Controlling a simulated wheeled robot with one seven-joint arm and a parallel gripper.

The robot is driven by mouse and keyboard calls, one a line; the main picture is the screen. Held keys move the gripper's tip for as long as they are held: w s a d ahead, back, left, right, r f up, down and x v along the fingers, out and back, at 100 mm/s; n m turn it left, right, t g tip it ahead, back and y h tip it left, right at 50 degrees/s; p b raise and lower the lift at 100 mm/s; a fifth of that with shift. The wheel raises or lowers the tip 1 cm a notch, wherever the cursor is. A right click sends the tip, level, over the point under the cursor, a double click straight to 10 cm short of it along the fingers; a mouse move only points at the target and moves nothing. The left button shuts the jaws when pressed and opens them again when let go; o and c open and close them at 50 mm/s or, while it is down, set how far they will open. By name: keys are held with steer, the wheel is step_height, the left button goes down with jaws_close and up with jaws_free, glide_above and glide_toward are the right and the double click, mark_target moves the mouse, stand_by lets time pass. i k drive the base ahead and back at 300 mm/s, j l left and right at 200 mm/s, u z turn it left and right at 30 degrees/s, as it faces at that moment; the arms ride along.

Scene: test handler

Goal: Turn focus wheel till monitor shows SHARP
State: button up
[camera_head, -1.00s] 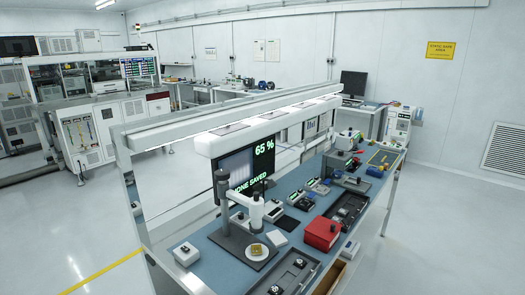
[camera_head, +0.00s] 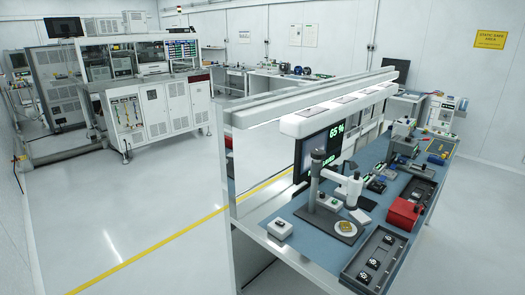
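The monitor (camera_head: 313,155) stands at the back of the blue-topped bench, under the white lamp bar. Its green text reads "65 %"; the lower line is mostly hidden behind the microscope. The microscope (camera_head: 318,178), a grey post with a white head, stands upright on a dark base in front of the monitor. A round pale plate with a gold square piece (camera_head: 346,227) sits under its head. I cannot make out the focus wheel at this size. My gripper is not in view.
The bench (camera_head: 305,218) also holds a small white box (camera_head: 280,228), a dark tray (camera_head: 375,256) with black parts, and a red box (camera_head: 403,213). Open floor (camera_head: 130,215) with a yellow line lies left of the bench. Grey machines (camera_head: 150,95) stand behind.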

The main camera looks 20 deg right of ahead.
mark_target(316, 153)
steer(key=i+u, duration=0.3)
steer(key=i, duration=0.15)
steer(key=i+u, duration=0.35)
steer(key=i, duration=0.15)
steer(key=i+l+u, duration=0.3)
steer(key=l, duration=0.25)
